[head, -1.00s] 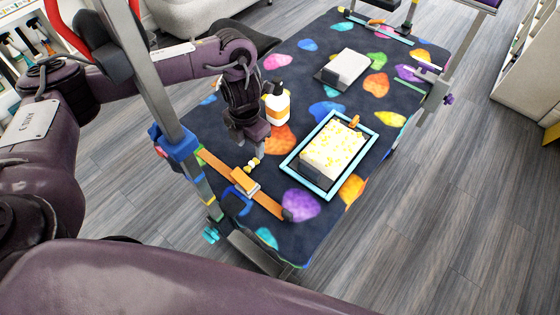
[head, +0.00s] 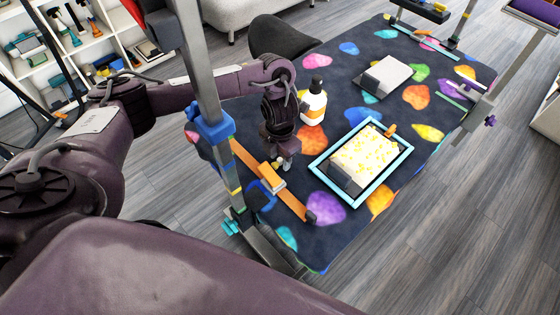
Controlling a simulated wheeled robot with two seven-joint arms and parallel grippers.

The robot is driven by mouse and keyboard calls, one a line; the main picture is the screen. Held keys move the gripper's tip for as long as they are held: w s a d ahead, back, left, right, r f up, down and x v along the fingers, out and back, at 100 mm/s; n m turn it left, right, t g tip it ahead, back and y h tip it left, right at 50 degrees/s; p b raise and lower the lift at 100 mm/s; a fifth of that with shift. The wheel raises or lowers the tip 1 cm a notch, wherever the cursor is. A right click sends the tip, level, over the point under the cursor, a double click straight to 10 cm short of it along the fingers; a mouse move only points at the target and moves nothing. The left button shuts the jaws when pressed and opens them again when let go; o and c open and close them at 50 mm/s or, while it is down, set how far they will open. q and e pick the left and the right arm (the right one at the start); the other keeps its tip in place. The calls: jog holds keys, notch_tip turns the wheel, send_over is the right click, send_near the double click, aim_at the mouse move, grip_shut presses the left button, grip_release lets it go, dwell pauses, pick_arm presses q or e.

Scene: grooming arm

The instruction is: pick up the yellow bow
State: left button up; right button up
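My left gripper (head: 284,163) points down over the dark table mat, close to the orange strap's buckle. Its fingertips are small and partly hidden by its own body, so I cannot tell whether they are open or shut. I cannot make out the yellow bow clearly now. A small yellow-and-white item lay just below the gripper in the earlier frame; that spot is now covered by the gripper. My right gripper is not in view.
An orange strap with a buckle (head: 271,177) crosses the table's near left end. A grey post (head: 206,75) rises at left.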

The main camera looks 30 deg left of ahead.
pick_arm(q)
jog(key=c, duration=0.7)
jog(key=shift+c, duration=0.3)
jog(key=shift+r, duration=0.1)
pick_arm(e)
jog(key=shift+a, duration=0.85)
